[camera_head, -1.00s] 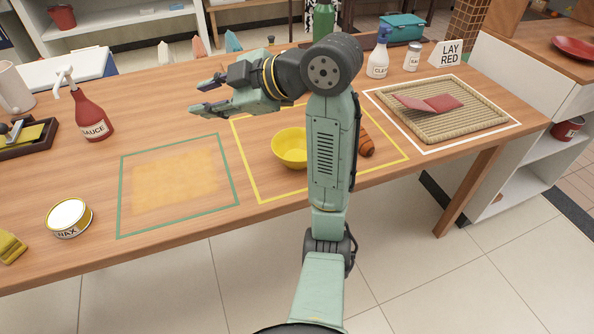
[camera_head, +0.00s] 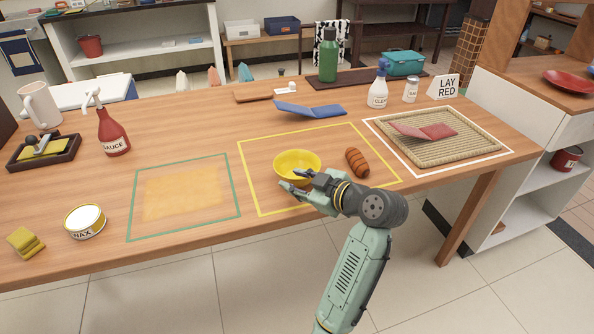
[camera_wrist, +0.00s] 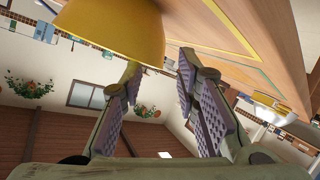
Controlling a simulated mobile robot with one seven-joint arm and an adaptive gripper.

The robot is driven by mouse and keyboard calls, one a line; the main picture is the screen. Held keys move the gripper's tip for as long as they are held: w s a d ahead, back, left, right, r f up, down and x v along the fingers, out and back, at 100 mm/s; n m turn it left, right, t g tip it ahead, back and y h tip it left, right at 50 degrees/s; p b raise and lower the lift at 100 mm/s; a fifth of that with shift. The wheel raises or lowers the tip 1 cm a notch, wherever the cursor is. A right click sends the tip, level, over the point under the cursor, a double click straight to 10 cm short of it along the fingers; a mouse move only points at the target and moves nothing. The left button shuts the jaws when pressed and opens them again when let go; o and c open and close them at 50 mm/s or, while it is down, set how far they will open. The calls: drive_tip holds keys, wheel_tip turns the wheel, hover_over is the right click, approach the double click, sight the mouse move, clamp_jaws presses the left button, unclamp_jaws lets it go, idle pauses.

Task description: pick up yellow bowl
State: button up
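The yellow bowl (camera_head: 300,160) stands upright on the wooden table inside a yellow square outline. My gripper (camera_head: 291,181) is at the bowl's near side in the head view, its fingertips overlapping the lower front of the bowl. In the wrist view, the bowl (camera_wrist: 115,25) fills the top, just beyond the fingertips. The two padded fingers (camera_wrist: 160,65) are apart with nothing between them. I cannot tell whether a fingertip touches the bowl.
A brown ridged roll (camera_head: 357,162) lies right of the bowl. A blue folded piece (camera_head: 308,110) lies behind it. A woven mat (camera_head: 465,147) with a red folded piece (camera_head: 425,131) is at the right. The green outline (camera_head: 133,212) at left has free room.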

sight(286, 177)
drive_tip(key=x, duration=0.1)
drive_tip(key=p+x, duration=0.1)
drive_tip(key=x, duration=0.1)
drive_tip(key=shift+w+a+r+p, duration=0.15)
drive_tip(key=shift+w+a+p, duration=0.15)
drive_tip(key=shift+a, duration=0.1)
drive_tip(key=shift+w+a+f, duration=0.3)
drive_tip(key=shift+w, duration=0.1)
drive_tip(key=shift+c, duration=0.4)
clamp_jaws()
